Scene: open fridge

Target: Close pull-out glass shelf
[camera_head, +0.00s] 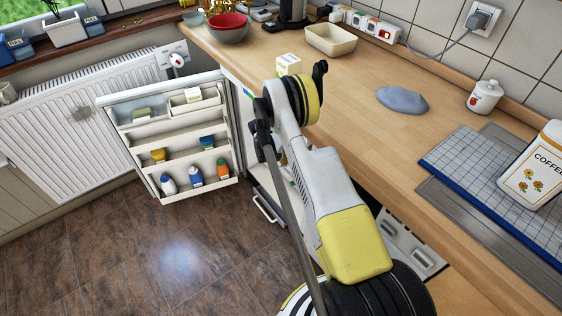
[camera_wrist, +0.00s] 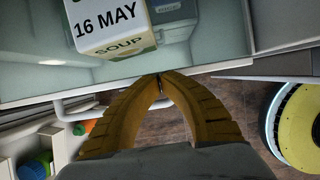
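The glass shelf (camera_wrist: 40,84) fills the upper part of the wrist view, a pale greenish pane with a light front edge. A white carton (camera_wrist: 112,25) marked "16 MAY" and "SOUP" stands on it. My gripper (camera_wrist: 160,80) has its two yellow fingers curved together with the tips meeting, and nothing shows between them. The tips are at the shelf's front edge; I cannot tell whether they touch it. In the head view my arm hides the gripper and most of the fridge interior, and the shelf is not clearly seen there.
The open fridge door (camera_head: 180,130) stands to the left, its racks holding bottles and boxes. A white bar handle (camera_head: 267,207) sticks out low by the fridge. The wooden counter (camera_head: 350,140) runs above the fridge. The tiled floor (camera_head: 130,250) in front is clear.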

